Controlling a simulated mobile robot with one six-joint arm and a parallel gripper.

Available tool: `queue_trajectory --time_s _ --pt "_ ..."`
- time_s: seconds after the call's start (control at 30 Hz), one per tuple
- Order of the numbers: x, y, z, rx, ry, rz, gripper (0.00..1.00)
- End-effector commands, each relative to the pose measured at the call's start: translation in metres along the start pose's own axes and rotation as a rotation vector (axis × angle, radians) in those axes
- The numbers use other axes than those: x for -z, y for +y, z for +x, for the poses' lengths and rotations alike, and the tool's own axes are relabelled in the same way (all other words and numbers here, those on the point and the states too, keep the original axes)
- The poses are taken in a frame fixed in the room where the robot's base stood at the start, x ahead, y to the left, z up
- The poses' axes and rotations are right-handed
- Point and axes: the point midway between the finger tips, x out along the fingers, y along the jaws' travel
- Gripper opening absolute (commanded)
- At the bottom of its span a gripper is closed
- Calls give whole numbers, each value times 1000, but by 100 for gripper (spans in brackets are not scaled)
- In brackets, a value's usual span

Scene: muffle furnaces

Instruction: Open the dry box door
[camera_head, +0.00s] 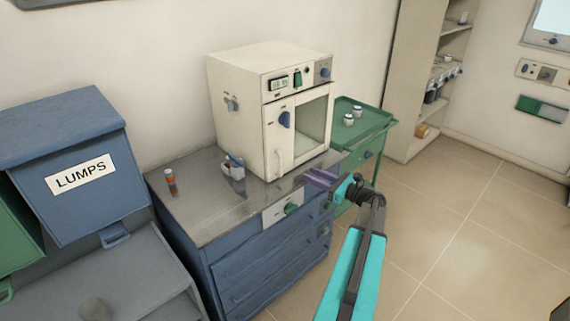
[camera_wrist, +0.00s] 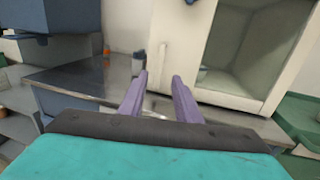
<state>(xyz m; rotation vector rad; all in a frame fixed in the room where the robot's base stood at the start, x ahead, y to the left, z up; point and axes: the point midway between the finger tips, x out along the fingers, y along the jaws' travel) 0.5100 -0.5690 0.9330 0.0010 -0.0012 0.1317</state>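The dry box (camera_head: 270,105) is a cream cabinet on a steel-topped bench. Its front (camera_wrist: 164,50) has a large window (camera_head: 312,128), with pale inner walls behind it in the wrist view (camera_wrist: 250,40). A dark blue knob (camera_head: 285,119) is left of the window, and a pale upright handle (camera_head: 278,163) is low on the left. The door looks shut in the head view. My gripper (camera_head: 318,178) is in front of the box's lower front, near the bench edge. In the wrist view its purple fingers (camera_wrist: 160,82) are apart with nothing between them.
A green trolley (camera_head: 372,125) with small jars stands right of the box. A blue LUMPS bin (camera_head: 75,175) is at left. Open floor (camera_head: 450,220) lies at right.

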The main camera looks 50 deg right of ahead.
Motion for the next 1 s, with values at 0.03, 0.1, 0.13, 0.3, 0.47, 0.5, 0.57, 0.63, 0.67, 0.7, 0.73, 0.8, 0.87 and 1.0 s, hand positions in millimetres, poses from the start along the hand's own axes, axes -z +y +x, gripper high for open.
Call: queue_trajectory --time_s 0.03,0.1,0.13,0.3,0.47,0.5,0.57,0.63,0.67,0.7,0.73,0.8,0.87,1.0 --pt "0 -1 0 1 0 0 30" --pt "0 -1 1 1 0 0 30" --pt "0 -1 2 1 1 0 30" --pt "-1 -2 13 1 0 0 30" --pt "-2 -2 31 0 0 0 30" --pt "-2 -2 37 1 0 0 30" --pt "-2 -3 45 1 1 -1 30" --pt "-2 -2 56 0 1 -1 30" --pt "-2 -2 60 1 1 -1 30" --pt "-2 -3 65 2 1 -1 30" --pt "-2 -3 70 2 1 -1 30" --pt "-2 -3 80 1 0 0 30" --pt "-2 -3 88 2 1 0 30" --pt "-1 -3 107 2 2 -1 30"
